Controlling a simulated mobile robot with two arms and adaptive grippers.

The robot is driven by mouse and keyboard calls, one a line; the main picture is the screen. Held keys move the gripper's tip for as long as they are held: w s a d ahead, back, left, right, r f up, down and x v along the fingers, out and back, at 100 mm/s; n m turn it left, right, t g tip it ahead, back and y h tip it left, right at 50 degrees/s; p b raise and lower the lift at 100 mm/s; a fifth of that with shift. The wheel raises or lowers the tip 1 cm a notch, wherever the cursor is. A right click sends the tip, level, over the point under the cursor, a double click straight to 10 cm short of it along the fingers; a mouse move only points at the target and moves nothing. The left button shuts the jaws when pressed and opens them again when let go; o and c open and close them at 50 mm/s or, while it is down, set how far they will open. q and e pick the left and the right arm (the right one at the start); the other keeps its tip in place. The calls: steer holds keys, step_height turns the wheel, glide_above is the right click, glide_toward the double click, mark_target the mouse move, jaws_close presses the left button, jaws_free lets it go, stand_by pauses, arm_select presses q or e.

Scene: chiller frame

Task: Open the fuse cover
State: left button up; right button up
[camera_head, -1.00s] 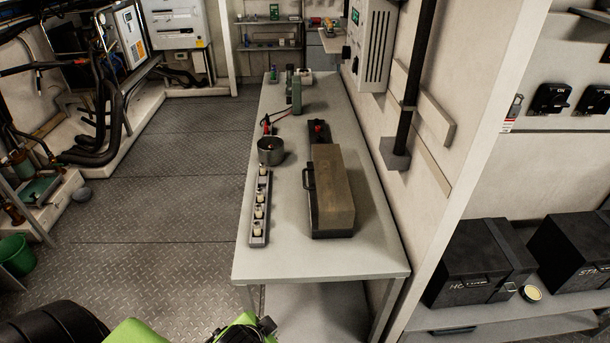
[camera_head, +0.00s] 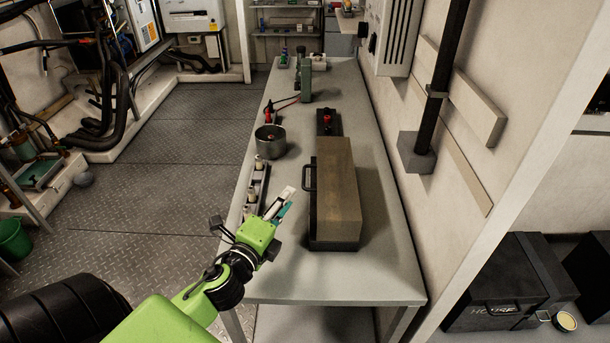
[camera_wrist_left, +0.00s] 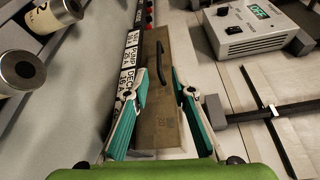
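The fuse cover (camera_head: 338,185) is a long tan box with dark sides, lying on the table along its length. A black handle (camera_head: 308,177) stands on its left side. My left gripper (camera_head: 281,204) is just left of the cover's near half. In the left wrist view the cover (camera_wrist_left: 160,105) and its handle (camera_wrist_left: 190,65) lie beyond the fingers. My left gripper (camera_wrist_left: 168,105) has its teal fingers wide apart with nothing between them. Black and white labels (camera_wrist_left: 128,70) run beside the cover there. My right gripper is not in view.
A rack of white cylinders (camera_head: 256,182) stands left of the cover, partly hidden by my gripper. A metal pot (camera_head: 270,142) and a red-knobbed black block (camera_head: 327,122) are behind. The wall with a black pipe (camera_head: 441,90) bounds the right. The table's near end (camera_head: 350,280) is clear.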

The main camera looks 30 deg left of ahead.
mark_target(304, 175)
arm_select(q)
steer(key=w, duration=0.3)
steer(key=w+a+p, duration=0.1)
steer(key=w, duration=0.2)
steer(key=w+f, duration=0.1)
steer(key=w, duration=0.3)
steer(key=shift+w+a+p, duration=0.1)
steer(key=shift+a+p, duration=0.25)
steer(key=shift+a, duration=0.05)
steer(key=shift+w, duration=0.55)
steer(key=shift+a, duration=0.1)
jaws_close()
steer(key=shift+f, duration=0.1)
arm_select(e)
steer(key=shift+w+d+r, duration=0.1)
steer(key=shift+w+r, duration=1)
